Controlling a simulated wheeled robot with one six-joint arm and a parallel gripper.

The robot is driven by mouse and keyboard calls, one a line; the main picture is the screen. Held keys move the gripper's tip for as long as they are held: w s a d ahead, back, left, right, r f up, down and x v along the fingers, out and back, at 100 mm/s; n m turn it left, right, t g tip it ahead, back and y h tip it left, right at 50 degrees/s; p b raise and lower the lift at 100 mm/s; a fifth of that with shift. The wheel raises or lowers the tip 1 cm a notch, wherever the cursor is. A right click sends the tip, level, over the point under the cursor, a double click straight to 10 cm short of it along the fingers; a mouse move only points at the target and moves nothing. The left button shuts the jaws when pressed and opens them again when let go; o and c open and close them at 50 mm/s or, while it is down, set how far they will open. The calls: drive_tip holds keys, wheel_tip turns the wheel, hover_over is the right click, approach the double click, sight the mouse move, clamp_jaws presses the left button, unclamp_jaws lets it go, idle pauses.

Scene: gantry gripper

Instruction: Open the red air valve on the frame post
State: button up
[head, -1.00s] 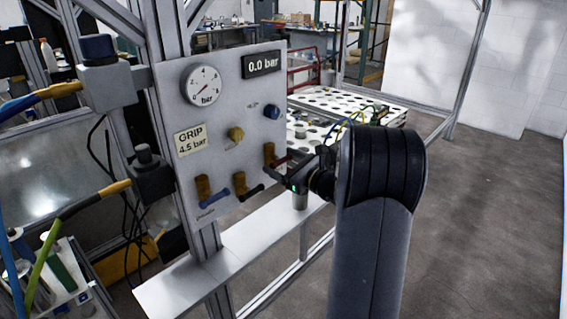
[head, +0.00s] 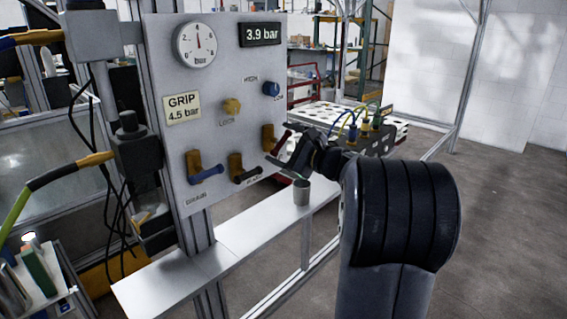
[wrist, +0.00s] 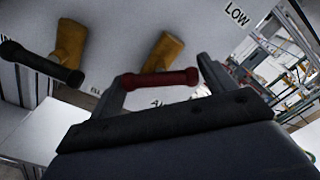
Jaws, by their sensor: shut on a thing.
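The air valve has a brass body (head: 268,138) and a red handle (head: 284,141), at the right edge of the grey panel (head: 222,130). The handle slants up and to the right in the head view. My gripper (head: 287,157) is at this handle. In the wrist view the red handle (wrist: 160,79) lies between the two fingertips of my gripper (wrist: 162,84), and the jaws are shut on it. The digital display (head: 260,34) reads 3.9 bar. The round gauge (head: 195,45) has its needle pointing about straight up.
Beside it are a black-handled valve (head: 243,172) and a blue-handled valve (head: 206,175) marked drain. A yellow knob (head: 231,106) and a blue knob (head: 271,89) sit above. A sign (head: 183,107) reads GRIP 4.5 bar. A grey cup (head: 301,192) stands on the ledge (head: 230,247) below.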

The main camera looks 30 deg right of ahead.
drive_tip(key=n+b, duration=0.3)
drive_tip(key=b, duration=0.1)
drive_tip(key=n+b, duration=0.3)
drive_tip(key=b, duration=0.1)
drive_tip(key=n+b, duration=0.3)
drive_tip(key=b, duration=0.1)
drive_tip(key=shift+f, duration=0.25)
drive_tip(key=shift+r+n+b, duration=0.1)
drive_tip(key=shift+n+b, duration=0.6)
drive_tip(key=shift+b, duration=0.15)
drive_tip(key=shift+r, duration=0.1)
drive_tip(key=o, duration=0.7)
drive_tip(key=shift+s, duration=0.1)
drive_tip(key=v, duration=1)
drive_tip(key=shift+s+d, duration=0.1)
drive_tip(key=shift+s, duration=0.2)
